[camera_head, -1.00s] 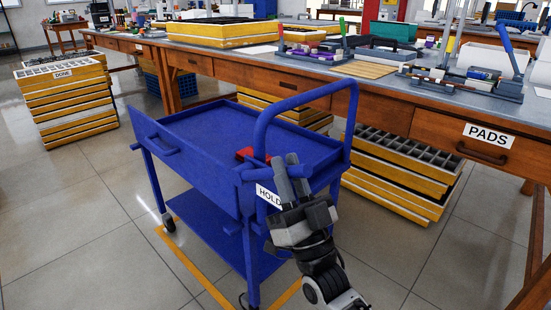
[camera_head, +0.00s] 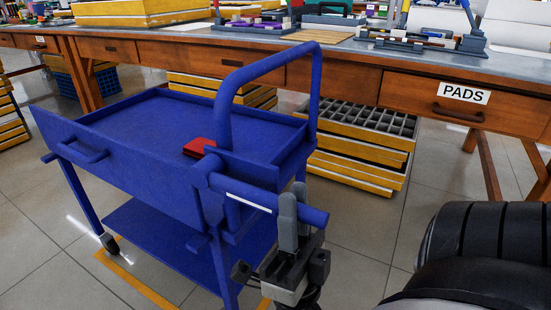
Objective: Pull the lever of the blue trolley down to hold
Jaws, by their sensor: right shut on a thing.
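The blue trolley (camera_head: 140,185) stands in front of the bench, with a flat tray top, a lower shelf and a tall hooped handle (camera_head: 225,110). Its blue lever (camera_head: 255,203) is a short bar at the near right end, sloping slightly down to the right. A thin white strip, probably the edge of the HOLD label (camera_head: 248,202), shows along it. My right gripper (camera_head: 296,200) points up from below with its grey fingers at the lever's outer part, shut on it. The fingers hide part of the bar. My left gripper is not in view.
A red block (camera_head: 199,147) sits at the tray's near right corner. The wooden bench (camera_head: 345,82) with the PADS drawer (camera_head: 463,94) runs behind the trolley. Yellow stacked trays (camera_head: 357,167) stand under it.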

